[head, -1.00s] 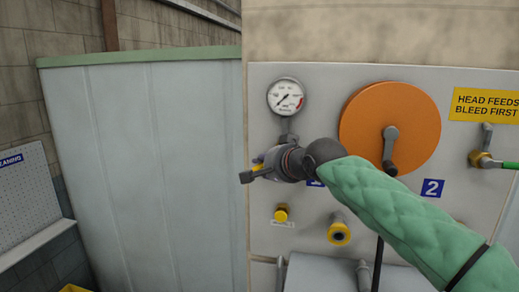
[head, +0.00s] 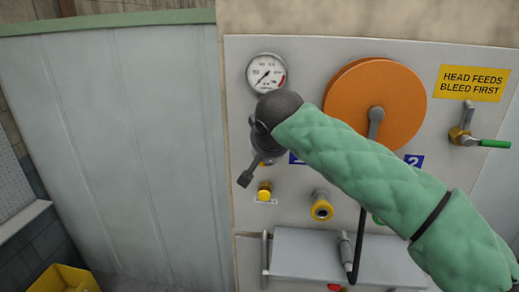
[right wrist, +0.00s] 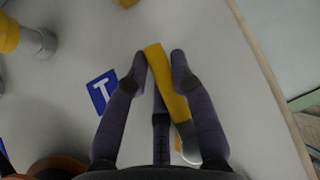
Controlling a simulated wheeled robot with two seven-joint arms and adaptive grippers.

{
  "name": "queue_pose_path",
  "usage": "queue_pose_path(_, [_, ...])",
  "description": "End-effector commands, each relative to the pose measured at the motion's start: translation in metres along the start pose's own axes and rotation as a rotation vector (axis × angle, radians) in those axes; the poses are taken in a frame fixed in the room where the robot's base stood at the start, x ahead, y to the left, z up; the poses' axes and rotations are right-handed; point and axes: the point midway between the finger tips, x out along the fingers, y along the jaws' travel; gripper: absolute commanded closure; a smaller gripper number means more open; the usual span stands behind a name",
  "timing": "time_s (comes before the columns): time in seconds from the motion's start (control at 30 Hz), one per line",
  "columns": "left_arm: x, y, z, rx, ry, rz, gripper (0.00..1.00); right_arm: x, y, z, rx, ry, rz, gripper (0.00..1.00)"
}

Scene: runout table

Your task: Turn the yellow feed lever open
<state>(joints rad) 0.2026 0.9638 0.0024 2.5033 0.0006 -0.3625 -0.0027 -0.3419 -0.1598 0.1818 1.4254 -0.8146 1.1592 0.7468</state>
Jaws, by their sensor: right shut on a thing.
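The yellow feed lever (right wrist: 167,78) shows in the right wrist view as a flat yellow bar between the fingers of my right gripper (right wrist: 159,57). The fingers are shut on it, one on each side. In the head view my right gripper (head: 248,178) is in front of the panel, below the gauge, pointing down and to the left. My own wrist and green-sleeved arm hide the lever there. My left gripper is not in view.
A grey shelf (head: 320,258) juts out below. A yellow bin (head: 62,280) stands lower left.

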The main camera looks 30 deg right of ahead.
Motion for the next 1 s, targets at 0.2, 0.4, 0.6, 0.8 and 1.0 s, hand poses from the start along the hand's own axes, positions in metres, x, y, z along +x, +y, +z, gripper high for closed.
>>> queue_pose_path(0.2, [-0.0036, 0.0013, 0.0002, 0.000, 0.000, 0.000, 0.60, -0.0006, 0.0029, -0.0001, -0.033, -0.009, 0.033, 1.00])
queue_pose_path(0.4, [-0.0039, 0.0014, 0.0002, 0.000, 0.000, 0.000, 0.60, -0.0006, 0.0039, 0.0002, -0.040, -0.010, 0.040, 1.00])
queue_pose_path(0.6, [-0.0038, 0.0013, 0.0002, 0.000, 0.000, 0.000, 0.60, -0.0005, 0.0039, 0.0002, -0.040, -0.010, 0.040, 1.00])
queue_pose_path(0.8, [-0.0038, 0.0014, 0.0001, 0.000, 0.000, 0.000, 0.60, -0.0005, 0.0038, 0.0003, -0.039, -0.010, 0.040, 0.64])
queue_pose_path(1.0, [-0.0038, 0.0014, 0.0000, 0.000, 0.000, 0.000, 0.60, -0.0009, 0.0036, 0.0003, -0.039, -0.010, 0.039, 0.64])
